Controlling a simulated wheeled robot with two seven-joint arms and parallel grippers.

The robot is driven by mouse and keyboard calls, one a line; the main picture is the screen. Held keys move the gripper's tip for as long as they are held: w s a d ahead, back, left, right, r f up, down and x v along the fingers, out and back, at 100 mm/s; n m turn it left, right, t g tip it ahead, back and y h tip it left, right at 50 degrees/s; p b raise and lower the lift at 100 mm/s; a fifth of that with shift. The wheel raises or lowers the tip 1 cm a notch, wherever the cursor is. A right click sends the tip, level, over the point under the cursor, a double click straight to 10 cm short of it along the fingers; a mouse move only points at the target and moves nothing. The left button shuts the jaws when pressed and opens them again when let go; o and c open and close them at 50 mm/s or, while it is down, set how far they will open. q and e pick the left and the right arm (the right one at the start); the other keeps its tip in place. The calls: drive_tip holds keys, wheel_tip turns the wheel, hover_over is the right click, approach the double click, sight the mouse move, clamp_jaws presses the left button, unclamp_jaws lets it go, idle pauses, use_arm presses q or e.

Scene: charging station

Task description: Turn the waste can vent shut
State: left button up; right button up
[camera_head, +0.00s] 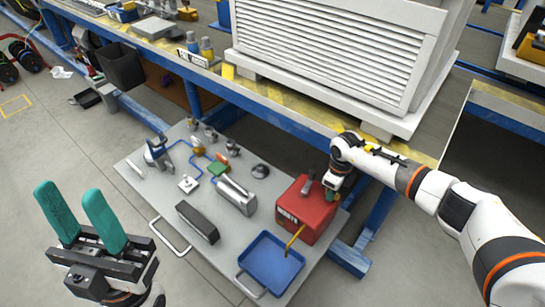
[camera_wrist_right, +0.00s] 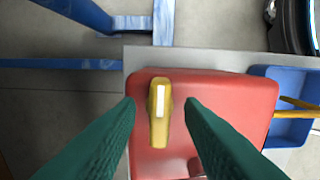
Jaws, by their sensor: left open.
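The red waste can (camera_head: 303,212) stands at the right end of the grey board. Its top fills the middle of the right wrist view (camera_wrist_right: 230,95). The vent is a yellow lever with a white stripe (camera_wrist_right: 160,112), pointing up and down in that view. My right gripper (camera_wrist_right: 160,104) is open over the can, with one green finger on each side of the vent and a gap on both sides. In the head view my right gripper (camera_head: 333,185) hides the vent. My left gripper (camera_head: 68,190) is open and empty at the lower left, away from the board.
A blue tray (camera_head: 257,273) with a yellow-handled tool (camera_head: 294,240) lies in front of the can. The grey board (camera_head: 150,199) carries valves, a silver cylinder (camera_head: 237,195) and a dark box (camera_head: 198,222). A blue-framed workbench (camera_head: 284,116) with a large louvred unit stands behind.

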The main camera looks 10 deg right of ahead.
drive_tip(key=shift+f+n+b, duration=0.25)
drive_tip(key=shift+n+b, duration=0.1)
drive_tip(key=shift+n, duration=0.15)
drive_tip(key=n+b, duration=0.9)
drive_tip(key=n, duration=0.5)
drive_tip(key=shift+f+b, duration=0.1)
drive_tip(key=shift+b, duration=0.25)
drive_tip(key=shift+n+b, duration=0.8)
drive_tip(key=shift+n, duration=0.3)
wheel_tip(320, 180, up, 13)
drive_tip(key=p, duration=0.7)
drive_tip(key=s+a+m+t+y+p, duration=0.1)
drive_tip(key=s+a+m+y+p, duration=0.2)
drive_tip(key=a+y, duration=0.85)
drive_tip(key=w+a+r+m+t+y+p, duration=0.1)
drive_tip(key=a+r+m+t+y+p, duration=0.3)
drive_tip(key=a+r+m, duration=0.6)
drive_tip(key=shift+w+a+r+m+t+p, duration=0.15)
drive_tip(key=shift+a+r+m+t+p, duration=0.15)
drive_tip(key=shift+a+m+t+p, duration=0.65)
